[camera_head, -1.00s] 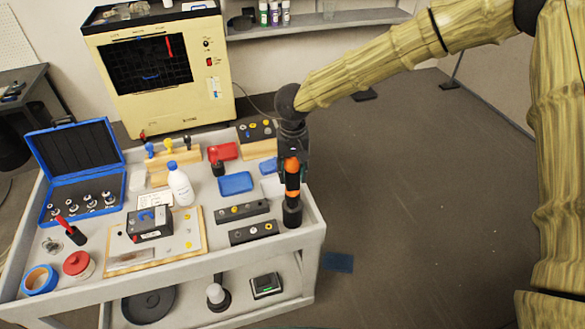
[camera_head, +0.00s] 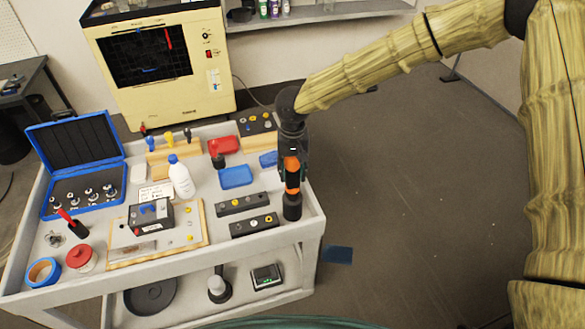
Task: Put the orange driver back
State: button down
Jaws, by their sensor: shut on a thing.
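The orange driver (camera_head: 292,176) stands upright at the right end of the cart top, with a dark part (camera_head: 292,207) below its orange band. I cannot tell whether that dark part is the driver's own end or a separate holder. My gripper (camera_head: 292,160) points down from above and is shut on the driver's upper part; its fingers are dark and hard to make out. A wooden rack (camera_head: 182,156) with several small upright handles, among them a yellow one (camera_head: 168,139), stands at the cart's back, left of my gripper.
The grey cart (camera_head: 240,258) is crowded. Two dark blocks (camera_head: 243,204) lie left of the driver, with a blue tray (camera_head: 236,177) and red tray (camera_head: 223,145) behind. A white bottle (camera_head: 180,178) stands mid-cart. A cream machine (camera_head: 160,70) stands behind.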

jog(key=shift+f+p, duration=0.4)
jog(key=shift+f, duration=0.1)
jog(key=c, duration=0.8)
grip_release()
notch_tip(320, 180, up, 12)
jog(key=shift+d, duration=0.1)
